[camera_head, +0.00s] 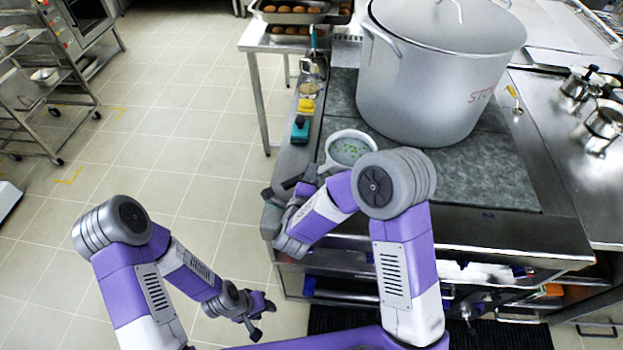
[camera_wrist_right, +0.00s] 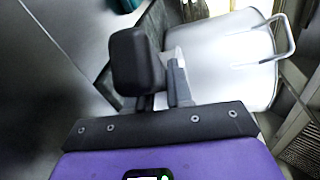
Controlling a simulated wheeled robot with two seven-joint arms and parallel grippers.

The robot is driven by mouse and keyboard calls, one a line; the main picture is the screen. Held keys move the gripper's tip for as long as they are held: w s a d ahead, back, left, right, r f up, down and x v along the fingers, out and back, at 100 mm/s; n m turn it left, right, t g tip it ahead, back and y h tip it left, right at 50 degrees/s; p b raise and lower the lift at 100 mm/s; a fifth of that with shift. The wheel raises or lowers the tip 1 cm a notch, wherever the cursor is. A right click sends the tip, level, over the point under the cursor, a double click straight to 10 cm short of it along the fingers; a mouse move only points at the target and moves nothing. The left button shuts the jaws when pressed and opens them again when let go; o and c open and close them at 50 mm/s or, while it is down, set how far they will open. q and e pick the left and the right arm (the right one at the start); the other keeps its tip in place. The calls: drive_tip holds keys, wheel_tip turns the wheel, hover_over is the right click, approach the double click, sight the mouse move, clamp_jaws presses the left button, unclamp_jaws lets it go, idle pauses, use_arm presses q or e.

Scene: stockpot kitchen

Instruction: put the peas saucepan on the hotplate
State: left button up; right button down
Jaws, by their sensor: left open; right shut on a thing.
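The peas saucepan (camera_head: 349,150), a small pale pan with green peas in its liquid, is at the front left of the dark grey hotplate surface (camera_head: 490,170), left of the big stockpot. I cannot tell whether its base touches the surface. My right gripper (camera_head: 312,178) is shut on the saucepan's handle at its near left side; my arm partly hides the grip. In the right wrist view the fingers (camera_wrist_right: 160,75) are seen close up. My left gripper (camera_head: 264,318) is open and empty, low over the floor.
The large lidded stockpot (camera_head: 425,95) covers much of the hotplate, close behind the saucepan. Small yellow and teal items (camera_head: 301,128) lie along the left ledge. Metal pots (camera_head: 580,85) stand on the right counter. Bare hotplate lies front right.

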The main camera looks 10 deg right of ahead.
drive_tip(key=shift+f, duration=0.65)
drive_tip(key=shift+f, duration=0.15)
drive_tip(key=c, duration=1)
unclamp_jaws()
drive_tip(key=shift+f, duration=0.1)
drive_tip(key=shift+r, duration=0.2)
drive_tip(key=v, duration=1.2)
drive_tip(key=shift+f, duration=0.1)
